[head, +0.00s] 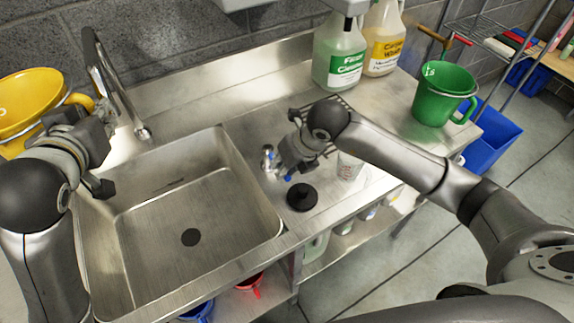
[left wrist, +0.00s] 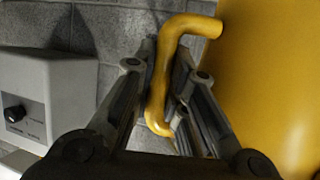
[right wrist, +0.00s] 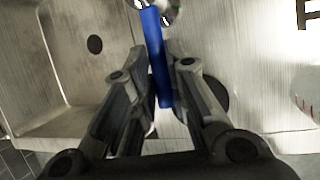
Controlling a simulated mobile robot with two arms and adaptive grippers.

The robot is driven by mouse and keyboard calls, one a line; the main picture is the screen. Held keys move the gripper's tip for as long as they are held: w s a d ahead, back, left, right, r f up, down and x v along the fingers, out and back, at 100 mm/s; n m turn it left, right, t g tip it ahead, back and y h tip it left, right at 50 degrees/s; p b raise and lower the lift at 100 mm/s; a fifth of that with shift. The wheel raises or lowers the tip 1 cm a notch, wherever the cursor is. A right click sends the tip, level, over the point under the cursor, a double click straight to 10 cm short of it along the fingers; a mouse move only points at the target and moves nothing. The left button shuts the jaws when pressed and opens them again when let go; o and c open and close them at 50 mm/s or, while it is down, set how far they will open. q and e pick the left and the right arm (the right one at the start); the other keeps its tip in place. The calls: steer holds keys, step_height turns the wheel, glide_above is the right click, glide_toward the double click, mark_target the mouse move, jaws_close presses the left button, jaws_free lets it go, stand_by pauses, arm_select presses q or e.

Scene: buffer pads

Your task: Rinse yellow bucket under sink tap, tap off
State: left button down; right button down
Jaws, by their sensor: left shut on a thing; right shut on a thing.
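The yellow bucket (head: 30,98) is at the far left of the head view, tilted, by the wall beside the sink (head: 155,215). My left gripper (head: 85,125) is shut on its handle, a yellow bar that shows between the fingers in the left wrist view (left wrist: 160,85). The tall curved tap (head: 108,75) stands behind the sink, its spout over the basin's back edge; no water stream shows. My right gripper (head: 288,162) is shut on a blue lever (right wrist: 158,60) of a small metal valve (head: 268,157) right of the basin. The lever is mostly hidden in the head view.
A black round stopper (head: 302,197) and a clear beaker (head: 349,166) are on the counter near my right gripper. The basin is empty. A grey box (left wrist: 40,95) is beside my left gripper.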

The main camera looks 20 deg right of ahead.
steer(key=c, duration=1.4)
jaws_free()
steer(key=shift+a, duration=0.1)
steer(key=shift+c, duration=0.2)
steer(key=v, duration=1.2)
steer(key=shift+w, duration=0.15)
